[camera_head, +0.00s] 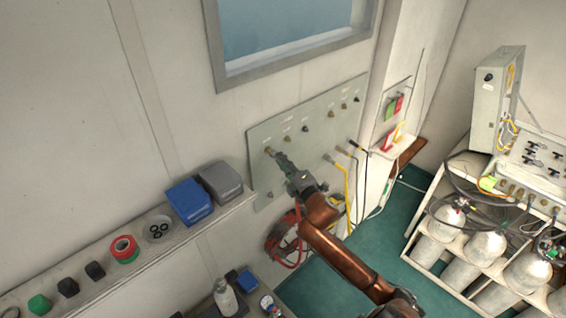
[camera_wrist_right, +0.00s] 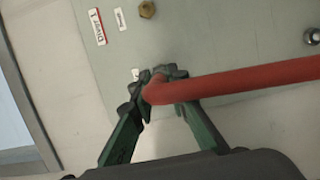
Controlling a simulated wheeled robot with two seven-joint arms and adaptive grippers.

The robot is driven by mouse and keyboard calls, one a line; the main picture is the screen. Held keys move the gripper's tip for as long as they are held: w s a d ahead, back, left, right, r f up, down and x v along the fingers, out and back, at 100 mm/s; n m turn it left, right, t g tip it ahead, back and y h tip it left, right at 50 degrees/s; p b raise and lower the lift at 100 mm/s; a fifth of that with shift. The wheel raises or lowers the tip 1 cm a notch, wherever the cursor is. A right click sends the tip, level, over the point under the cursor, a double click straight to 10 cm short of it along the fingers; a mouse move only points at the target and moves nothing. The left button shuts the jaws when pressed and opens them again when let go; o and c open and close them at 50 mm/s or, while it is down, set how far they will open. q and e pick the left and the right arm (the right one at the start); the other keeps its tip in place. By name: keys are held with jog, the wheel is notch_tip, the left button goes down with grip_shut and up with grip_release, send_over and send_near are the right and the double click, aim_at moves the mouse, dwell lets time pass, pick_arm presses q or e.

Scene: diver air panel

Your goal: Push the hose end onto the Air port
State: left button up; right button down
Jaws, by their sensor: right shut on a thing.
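The grey-green panel (camera_head: 318,140) is on the wall below the window, with a row of small fittings. My right gripper (camera_head: 274,155) is at the panel's left part, beside its leftmost brass fitting (camera_head: 268,150). In the right wrist view, my right gripper (camera_wrist_right: 160,80) is shut on a red hose (camera_wrist_right: 250,79) close to its end. The hose runs off to the right. A brass fitting (camera_wrist_right: 147,9) stands clear above the fingertips. Whether the hose end touches a port is hidden. My left gripper is out of view.
A red hose coil (camera_head: 283,240) hangs below the panel beside yellow hoses (camera_head: 347,190). Gas cylinders (camera_head: 482,247) stand in a rack at right.

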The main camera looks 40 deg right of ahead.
jog(key=shift+w+r, duration=0.1)
jog(key=shift+w, duration=0.3)
jog(key=shift+w+a+r, duration=0.1)
jog(key=shift+w+r, duration=0.05)
jog(key=shift+r, duration=0.05)
dwell(0.8)
